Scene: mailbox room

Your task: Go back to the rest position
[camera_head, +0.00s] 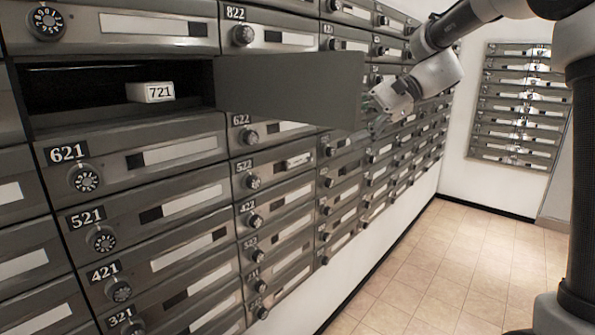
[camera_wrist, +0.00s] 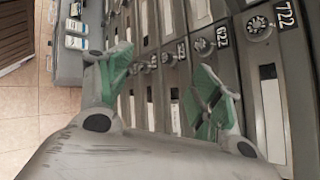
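My gripper (camera_head: 382,118) is at the right of the open mailbox door (camera_head: 290,90) in the head view, close to the door's free edge; whether they touch I cannot tell. In the wrist view my gripper (camera_wrist: 168,82) has its two green-padded fingers spread apart with nothing between them. The mailbox compartment (camera_head: 75,92) at the upper left stands open, its door swung out to the right. A small white box marked 721 (camera_head: 150,92) lies inside it.
Closed mailboxes with dials fill the wall, including 621 (camera_head: 150,155) and 622 (camera_wrist: 212,42). Another mailbox bank (camera_head: 515,105) hangs on the far wall. The tiled floor (camera_head: 440,270) to the right is clear.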

